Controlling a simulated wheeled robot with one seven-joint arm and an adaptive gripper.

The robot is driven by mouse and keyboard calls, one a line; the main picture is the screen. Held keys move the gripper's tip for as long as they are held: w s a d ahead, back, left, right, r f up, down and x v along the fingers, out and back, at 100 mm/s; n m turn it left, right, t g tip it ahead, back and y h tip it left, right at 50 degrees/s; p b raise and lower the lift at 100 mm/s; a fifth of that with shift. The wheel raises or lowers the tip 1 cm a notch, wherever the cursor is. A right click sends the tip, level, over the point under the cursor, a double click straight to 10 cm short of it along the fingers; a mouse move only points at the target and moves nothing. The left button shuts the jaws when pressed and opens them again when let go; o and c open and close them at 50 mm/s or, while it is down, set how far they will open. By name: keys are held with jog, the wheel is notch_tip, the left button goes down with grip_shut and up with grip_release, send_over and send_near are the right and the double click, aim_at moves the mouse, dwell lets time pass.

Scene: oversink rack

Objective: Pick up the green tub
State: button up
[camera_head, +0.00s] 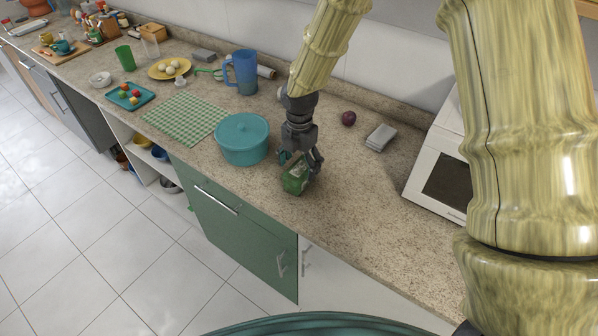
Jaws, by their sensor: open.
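The green tub (294,184) is a small green boxy container with a pale patch on its upper part. It is on the speckled countertop (350,215), close to the front edge. My gripper (301,164) points down right at it, with its open fingers at the tub's upper part. The fingers hide some of the tub's top. I cannot tell whether the fingers touch it.
A teal lidded pot (242,140) stands close on the left, with a blue pitcher (243,72) behind it. A plum (349,118) and a grey block (381,137) lie to the right, before a white microwave (440,178). Countertop right of the tub is clear.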

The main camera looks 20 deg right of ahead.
jog(key=shift+s+f, duration=0.35)
jog(key=shift+s, duration=0.35)
jog(key=shift+f, duration=0.25)
jog(key=shift+w+a+f, duration=0.1)
jog(key=shift+w+f, duration=0.4)
jog(key=shift+f, duration=0.15)
jog(key=shift+s+r, duration=0.15)
jog(key=shift+r, duration=0.05)
jog(key=shift+s+r, duration=0.1)
jog(key=shift+s, duration=0.05)
jog(key=c, duration=1.4)
